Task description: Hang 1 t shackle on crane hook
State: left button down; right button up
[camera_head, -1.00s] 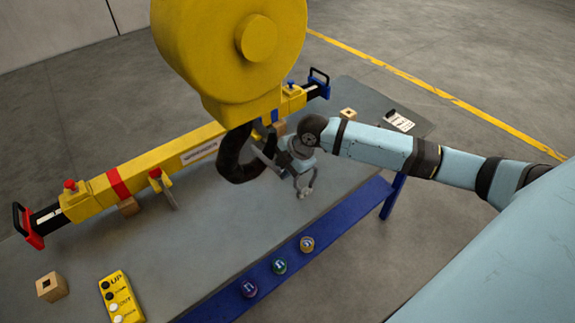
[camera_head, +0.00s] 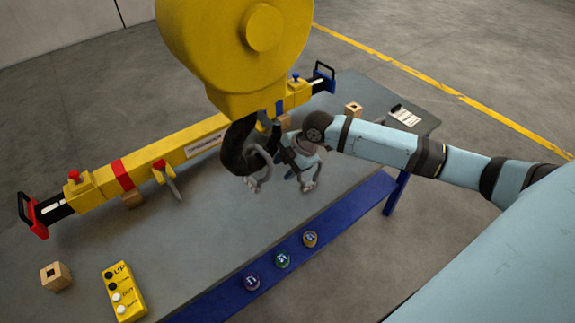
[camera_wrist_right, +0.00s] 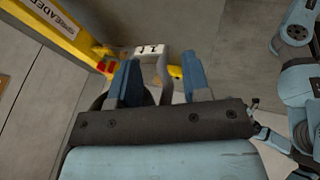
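The dark crane hook (camera_head: 236,150) hangs below the big yellow hook block (camera_head: 238,60), over the table. A grey curved shackle (camera_head: 264,172) shows at the hook's lower right, close against it; whether it is seated in the hook is unclear. My right gripper (camera_head: 291,160) is just right of the hook. In the right wrist view its two blue fingers (camera_wrist_right: 160,82) stand apart, with a thin grey curved bar (camera_wrist_right: 163,72) between them and gaps on both sides. Another grey curved piece hangs below the gripper in the head view; I cannot tell what it belongs to. My left gripper is not seen.
A yellow spreader beam (camera_head: 180,150) lies behind the hook on wooden blocks. A yellow UP/OUT control box (camera_head: 124,290) and a wooden block (camera_head: 56,277) are at front left. Coloured round pieces (camera_head: 282,260) sit along the blue table edge. The middle front tabletop is clear.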

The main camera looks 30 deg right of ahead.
jog(key=b+v, duration=0.2)
jog(key=v, duration=1.1)
jog(key=shift+s+d+r, duration=0.15)
jog(key=shift+s+r, duration=0.05)
jog(key=shift+r, duration=0.15)
dwell(0.8)
